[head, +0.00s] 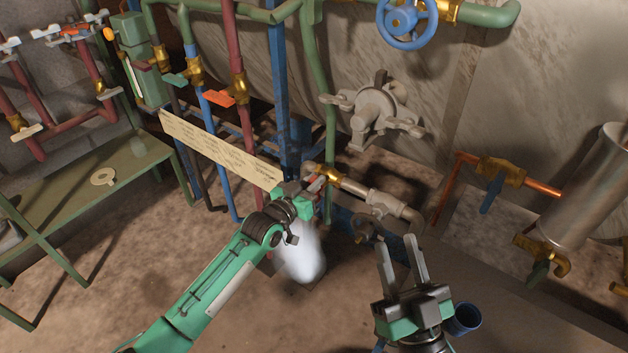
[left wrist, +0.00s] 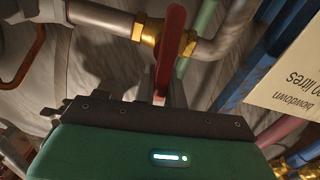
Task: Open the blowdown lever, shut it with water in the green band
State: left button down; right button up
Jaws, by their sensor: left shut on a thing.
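The blowdown lever is a red handle (left wrist: 172,48) on a brass valve (left wrist: 150,32) in the left wrist view. In the head view the brass valve (head: 328,173) sits on a grey pipe low by the boiler. My left gripper (head: 312,188) is shut on the red lever, and its jaws hide part of it. A white, steam-like plume (head: 302,258) spreads at the floor just below that gripper. My right gripper (head: 400,262) is open and empty, to the right of and below the valve. I cannot make out a water level or a green band.
A cream sign (head: 220,148) about blowdown hangs left of the valve, close to my left gripper. Vertical blue posts and red and green pipes stand behind. A green table (head: 90,190) is at left, a blue cup (head: 465,318) at lower right, a metal cylinder (head: 590,195) at right.

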pick_arm(q)
jog(key=c, duration=1.5)
grip_release()
jog(key=shift+o, duration=0.2)
